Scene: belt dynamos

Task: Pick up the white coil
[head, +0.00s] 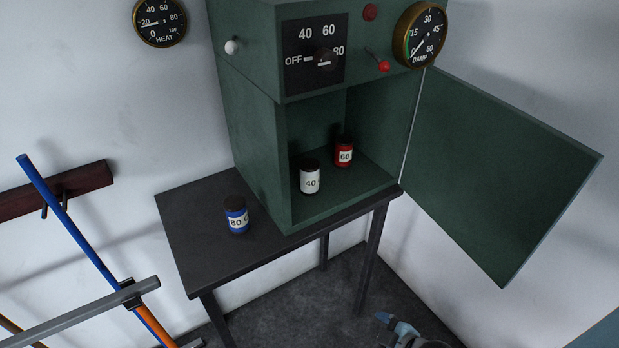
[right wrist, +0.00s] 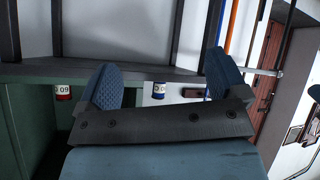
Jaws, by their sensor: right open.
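The white coil (head: 310,178), labelled 40 with a dark cap, stands upright inside the open green cabinet, near its front left. The red coil (head: 344,152), labelled 60, stands behind it to the right. The blue coil (head: 236,216), labelled 80, stands on the dark table outside the cabinet. My right gripper (head: 400,330) is low at the bottom edge, in front of the table and away from the coils. In the right wrist view its blue fingers (right wrist: 161,80) are apart and empty. The red coil (right wrist: 63,93) shows there; I cannot make out the white coil. My left gripper is out of view.
The cabinet door (head: 505,180) hangs wide open to the right. A dial panel (head: 315,52) and a red-tipped lever (head: 383,66) sit above the opening. The table (head: 185,225) has bare top at left. Blue and orange poles (head: 75,215) lean at left.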

